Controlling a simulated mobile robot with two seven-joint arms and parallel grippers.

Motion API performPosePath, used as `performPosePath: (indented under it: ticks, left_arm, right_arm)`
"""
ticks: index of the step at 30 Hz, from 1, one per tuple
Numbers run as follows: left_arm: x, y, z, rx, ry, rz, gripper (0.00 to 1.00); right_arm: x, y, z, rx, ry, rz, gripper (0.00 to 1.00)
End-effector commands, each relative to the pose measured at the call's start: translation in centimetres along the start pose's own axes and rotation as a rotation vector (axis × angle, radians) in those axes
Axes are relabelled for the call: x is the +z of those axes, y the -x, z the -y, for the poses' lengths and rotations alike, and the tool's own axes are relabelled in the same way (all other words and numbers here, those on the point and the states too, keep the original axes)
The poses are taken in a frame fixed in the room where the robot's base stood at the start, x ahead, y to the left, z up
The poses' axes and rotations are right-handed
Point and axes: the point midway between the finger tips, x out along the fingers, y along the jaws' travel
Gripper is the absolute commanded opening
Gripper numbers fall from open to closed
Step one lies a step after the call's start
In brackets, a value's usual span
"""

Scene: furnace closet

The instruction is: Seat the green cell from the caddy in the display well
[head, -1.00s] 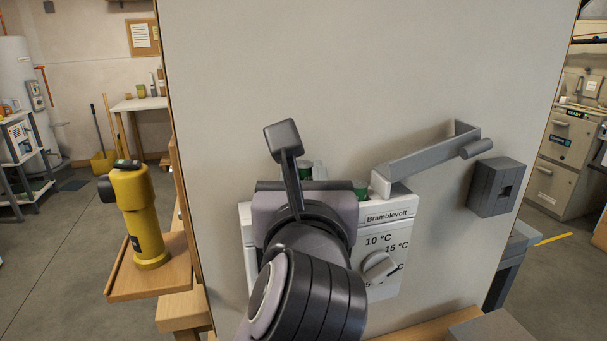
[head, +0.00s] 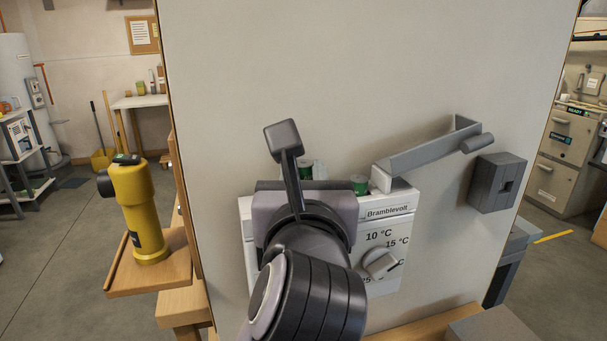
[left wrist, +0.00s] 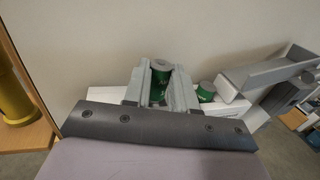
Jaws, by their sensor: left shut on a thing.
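My left gripper (left wrist: 158,88) is shut on a green cell (left wrist: 160,76), which stands roughly upright between its two grey fingers. In the head view the wrist and palm hide the fingers, and only a bit of the held cell (head: 306,172) shows above the palm. The gripper is at the top of the white Bramblevolt display unit (head: 391,212). Whether the held cell is in a well or above it is hidden. A second green cell (head: 360,185) stands at the unit's top, right of the gripper; it also shows in the left wrist view (left wrist: 205,92). My right gripper is out of view.
A grey block (head: 496,183) is further right. A yellow device (head: 139,215) stands on a wooden shelf (head: 125,285) at left. The panel above the unit is bare.

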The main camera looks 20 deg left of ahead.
Motion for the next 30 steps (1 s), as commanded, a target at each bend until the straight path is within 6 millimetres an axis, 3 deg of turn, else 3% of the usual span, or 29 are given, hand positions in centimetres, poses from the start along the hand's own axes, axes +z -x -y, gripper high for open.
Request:
performPosePath:
  ticks: [30]
  left_arm:
    - [-2.7, 0.0, 0.0, 0.0, 0.0, 0.0, 0.0]
  right_arm:
    - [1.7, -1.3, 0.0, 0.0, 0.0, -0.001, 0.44]
